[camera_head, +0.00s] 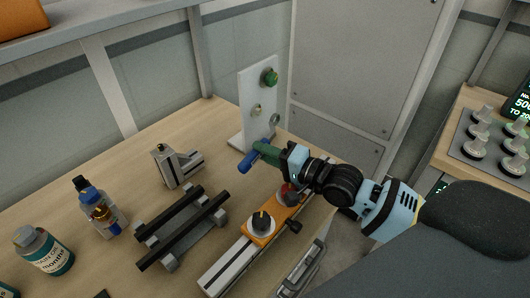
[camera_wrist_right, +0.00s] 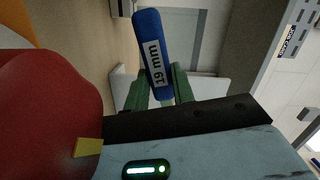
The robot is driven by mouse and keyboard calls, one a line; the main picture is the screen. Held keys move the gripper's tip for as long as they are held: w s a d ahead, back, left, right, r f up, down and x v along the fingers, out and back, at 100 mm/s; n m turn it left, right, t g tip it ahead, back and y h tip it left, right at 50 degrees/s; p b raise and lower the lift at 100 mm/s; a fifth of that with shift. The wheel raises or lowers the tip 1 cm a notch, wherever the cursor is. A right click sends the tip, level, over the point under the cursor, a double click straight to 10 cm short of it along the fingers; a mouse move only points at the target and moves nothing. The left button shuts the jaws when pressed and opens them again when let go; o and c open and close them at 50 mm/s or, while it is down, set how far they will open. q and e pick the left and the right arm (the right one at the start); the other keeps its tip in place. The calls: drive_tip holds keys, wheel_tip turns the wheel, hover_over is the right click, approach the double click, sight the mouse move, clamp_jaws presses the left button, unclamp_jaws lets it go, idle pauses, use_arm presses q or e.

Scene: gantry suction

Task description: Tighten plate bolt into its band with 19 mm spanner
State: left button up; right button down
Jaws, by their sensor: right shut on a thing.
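My right gripper (camera_head: 266,154) comes in from the right, with its green fingers shut on the blue handle of the 19 mm spanner (camera_head: 246,162). In the right wrist view the handle (camera_wrist_right: 151,52) sticks out beyond the fingers and reads "19 mm". The spanner's metal end is hidden. The gripper is in front of the lower part of an upright white plate (camera_head: 249,126). The plate carries a green round knob (camera_head: 270,77) and two small metal fittings, one at mid-height (camera_head: 256,109) and one at its right edge (camera_head: 275,120). I cannot tell which is the plate bolt. My left gripper is out of view.
A black-barred rack (camera_head: 180,226), a grey clamp block (camera_head: 178,165) and bottles (camera_head: 44,250) stand left. Bare wood (camera_head: 120,150) lies behind them.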

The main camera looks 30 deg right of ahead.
drive_tip(key=shift+x, duration=1.4)
drive_tip(key=shift+w+a+r, duration=0.1)
drive_tip(key=shift+w+r, duration=0.05)
drive_tip(key=shift+w, duration=0.55)
drive_tip(key=shift+w+a, duration=0.25)
drive_tip(key=shift+w, duration=0.4)
drive_tip(key=shift+w+a, duration=0.1)
drive_tip(key=shift+w, duration=0.1)
